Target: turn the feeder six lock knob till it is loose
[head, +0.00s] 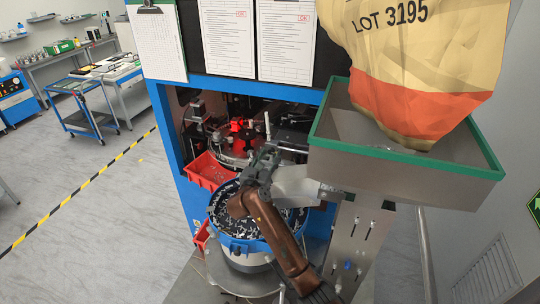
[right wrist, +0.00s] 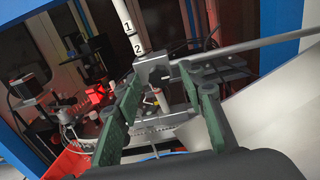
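My right gripper (head: 266,162) is inside the opening of the blue machine, above the feeder bowl (head: 226,237). In the right wrist view its two green fingers (right wrist: 165,85) stand apart, with a grey metal bracket (right wrist: 153,70) and a thin rod beyond or between their tips. Whether they touch it I cannot tell. No label reading six is visible. A small blue knob (head: 347,266) is on the slotted grey panel below the hopper, but I cannot tell whether it is the lock knob. My left gripper is not in view.
A green-rimmed hopper (head: 460,175) with a large sack (head: 420,65) overhangs at right. A red bin (head: 203,170) sits left of the bowl. A white post marked 1 and 2 (right wrist: 127,25) stands close to the fingers.

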